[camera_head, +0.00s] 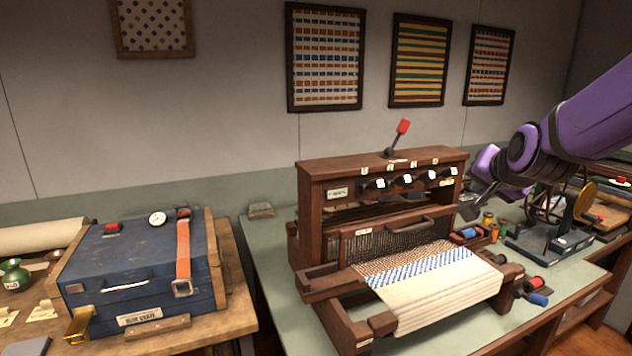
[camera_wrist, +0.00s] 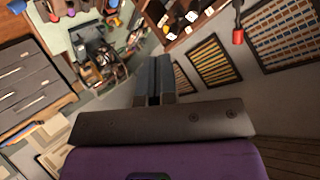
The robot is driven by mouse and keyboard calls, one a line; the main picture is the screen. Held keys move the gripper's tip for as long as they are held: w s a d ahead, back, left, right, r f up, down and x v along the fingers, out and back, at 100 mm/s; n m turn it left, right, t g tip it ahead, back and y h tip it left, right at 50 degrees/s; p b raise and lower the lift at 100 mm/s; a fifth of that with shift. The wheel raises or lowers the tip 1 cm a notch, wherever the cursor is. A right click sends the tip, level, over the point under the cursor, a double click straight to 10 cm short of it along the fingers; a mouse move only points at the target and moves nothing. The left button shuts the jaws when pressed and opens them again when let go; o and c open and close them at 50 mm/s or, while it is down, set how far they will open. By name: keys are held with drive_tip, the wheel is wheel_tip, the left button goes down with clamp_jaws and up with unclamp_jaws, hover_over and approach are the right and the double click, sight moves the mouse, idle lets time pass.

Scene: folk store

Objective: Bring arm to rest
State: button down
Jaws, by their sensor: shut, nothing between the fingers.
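My purple arm reaches in from the right in the head view. My gripper (camera_head: 471,209) is at its end, pointing down and to the left, just right of the wooden loom (camera_head: 318,222). The gripper also shows in the wrist view (camera_wrist: 154,62), where its two fingers lie together with nothing between them. The loom stands on the green table and carries a blue and white woven cloth (camera_head: 425,270). A lever with a red knob (camera_head: 403,127) rises from the loom's top. I cannot tell the exact gap between gripper and loom.
A blue crate (camera_head: 140,268) with an orange strap sits on the left wooden table. A winding device (camera_head: 545,240) and several thread spools stand right of the loom, below my arm. Framed textiles (camera_head: 326,58) hang on the wall. The air above the blue crate is free.

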drive_tip(key=s+a+r+n+g, duration=0.2)
drive_tip(key=s+n+g, duration=0.3)
drive_tip(key=s, duration=2.2)
drive_tip(key=n, duration=0.2)
drive_tip(key=shift+s+n+g+y, duration=0.2)
drive_tip(key=shift+n+g+y, duration=0.1)
drive_tip(key=shift+g+y, duration=0.1)
